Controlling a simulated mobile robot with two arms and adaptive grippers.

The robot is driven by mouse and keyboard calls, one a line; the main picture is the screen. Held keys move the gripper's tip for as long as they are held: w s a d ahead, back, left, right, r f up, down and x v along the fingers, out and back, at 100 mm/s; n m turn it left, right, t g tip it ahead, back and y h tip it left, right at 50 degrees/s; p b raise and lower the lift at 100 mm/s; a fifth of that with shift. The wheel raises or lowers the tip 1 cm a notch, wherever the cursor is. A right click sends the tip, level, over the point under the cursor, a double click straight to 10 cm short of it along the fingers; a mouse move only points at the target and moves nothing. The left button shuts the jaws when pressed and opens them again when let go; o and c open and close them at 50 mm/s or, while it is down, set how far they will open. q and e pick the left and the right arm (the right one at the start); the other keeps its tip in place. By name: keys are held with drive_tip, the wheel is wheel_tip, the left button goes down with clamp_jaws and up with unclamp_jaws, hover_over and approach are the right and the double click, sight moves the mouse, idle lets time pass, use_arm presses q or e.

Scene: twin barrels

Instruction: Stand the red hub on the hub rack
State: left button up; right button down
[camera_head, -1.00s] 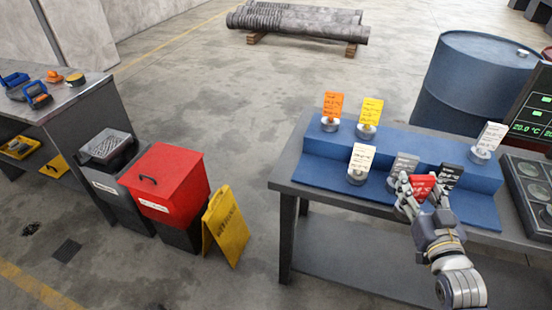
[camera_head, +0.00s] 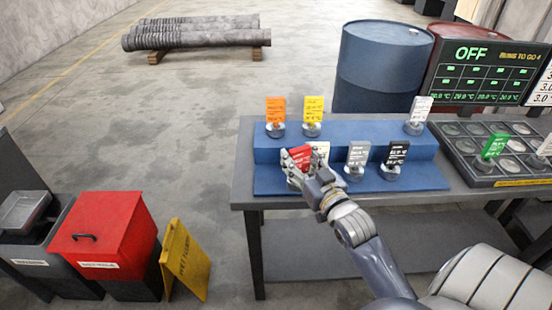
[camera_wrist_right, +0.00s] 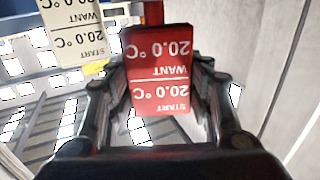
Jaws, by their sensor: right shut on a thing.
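The red hub with its red tag card (camera_head: 300,156) is held in my right gripper (camera_head: 303,166), in front of the left end of the blue stepped hub rack (camera_head: 230,201)... The card also fills the middle of the right wrist view (camera_wrist_right: 160,75), between the fingers. The hub's base is hidden by the fingers, and I cannot tell whether it touches the rack. On the rack's upper step stand an orange hub (camera_head: 276,107), a yellow hub (camera_head: 313,107) and a white hub (camera_head: 420,107). A grey hub (camera_head: 357,154) and a black hub (camera_head: 395,154) stand on the lower step. My left gripper is out of view.
Another white card (camera_head: 322,149) is partly hidden behind my right gripper, close to the red one. A red bin (camera_head: 105,235) and yellow sign (camera_head: 185,262) stand left.

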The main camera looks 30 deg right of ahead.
use_arm(q)
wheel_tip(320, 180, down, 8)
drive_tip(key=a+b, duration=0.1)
drive_tip(key=b, duration=0.6)
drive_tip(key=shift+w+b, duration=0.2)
drive_tip(key=shift+b, duration=0.1)
use_arm(e)
drive_tip(key=w+f, duration=0.4)
drive_tip(key=w, duration=0.5)
drive_tip(key=shift+w+a, duration=0.2)
drive_tip(key=shift+a, duration=0.05)
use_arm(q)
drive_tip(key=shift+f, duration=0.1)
use_arm(e)
drive_tip(key=c, duration=0.8)
unclamp_jaws()
drive_tip(key=shift+f, duration=0.25)
drive_tip(key=shift+s, duration=0.1)
